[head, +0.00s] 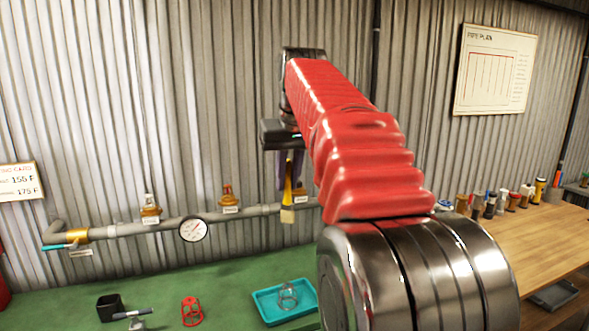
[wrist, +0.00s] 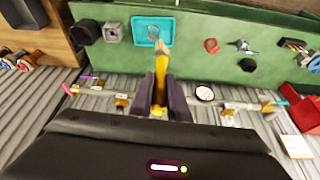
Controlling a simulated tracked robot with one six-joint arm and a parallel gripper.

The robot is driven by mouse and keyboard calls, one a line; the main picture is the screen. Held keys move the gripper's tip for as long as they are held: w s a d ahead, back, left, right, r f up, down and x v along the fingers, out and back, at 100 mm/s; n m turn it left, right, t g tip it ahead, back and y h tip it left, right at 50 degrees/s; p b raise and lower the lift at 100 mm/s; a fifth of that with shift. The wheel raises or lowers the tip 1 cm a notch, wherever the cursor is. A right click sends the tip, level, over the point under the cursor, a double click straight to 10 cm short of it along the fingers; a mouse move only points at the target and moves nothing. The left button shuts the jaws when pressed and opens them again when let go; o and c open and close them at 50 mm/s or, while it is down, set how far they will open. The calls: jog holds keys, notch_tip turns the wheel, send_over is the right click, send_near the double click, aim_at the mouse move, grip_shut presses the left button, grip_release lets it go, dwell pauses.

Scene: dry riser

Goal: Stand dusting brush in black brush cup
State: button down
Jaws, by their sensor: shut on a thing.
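My gripper (head: 291,180) is shut on the dusting brush (head: 288,197), high in front of the corrugated wall. The brush hangs below the fingers, with a yellow upper part and a pale tan lower end. In the wrist view the brush (wrist: 161,68) sits between the two dark fingers (wrist: 163,100) and points away from the camera.
A teal tray (head: 267,307) holding a wire cage lies on the green bench. A pipe with a gauge (head: 194,230) and brass valves runs along the wall. Several bottles line the wooden table (head: 530,235).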

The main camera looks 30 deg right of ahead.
jog(key=w+a+f, duration=0.3)
jog(key=w+f, duration=0.1)
jog(key=f, duration=0.6)
jog(key=w+a+f, duration=0.3)
jog(key=w+f, duration=0.1)
jog(key=f, duration=0.6)
jog(key=s+a+f+n, duration=0.1)
jog(key=s+a+f, duration=0.2)
jog(key=a+f, duration=0.5)
jog(key=s+a+f+n+y, duration=0.1)
jog(key=s+a+f+n, duration=0.1)
jog(key=a+f, duration=0.6)
notch_tip(320, 180, down, 5)
jog(key=shift+s+r, duration=0.1)
jog(key=shift+s, duration=0.3)
